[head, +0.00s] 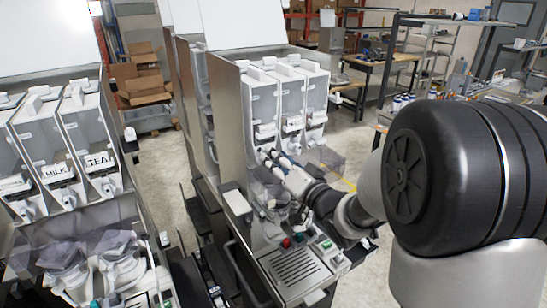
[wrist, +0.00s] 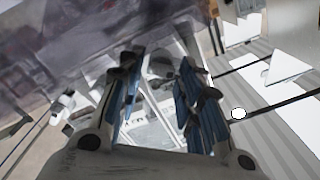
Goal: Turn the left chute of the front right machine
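The front right machine (head: 292,270) is a metal dispenser with three white canisters side by side in the head view. The left canister (head: 261,98) has a white chute (head: 264,132) at its lower front. My gripper (head: 276,159) is just below and in front of this left chute, its fingers pointing up and to the left. In the wrist view, the two blue-padded fingers of my gripper (wrist: 160,78) stand apart, with a blurred pale grey shape between their tips. I cannot tell whether they touch the chute; its lower end is hard to make out.
A second machine (head: 78,160) with labelled canisters, one reading TEA, stands at the left. Clear bowls (head: 270,192) sit under the right machine's canisters, above a slotted drip tray (head: 295,270) and coloured buttons (head: 298,239). Shelving and boxes (head: 145,85) stand farther back.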

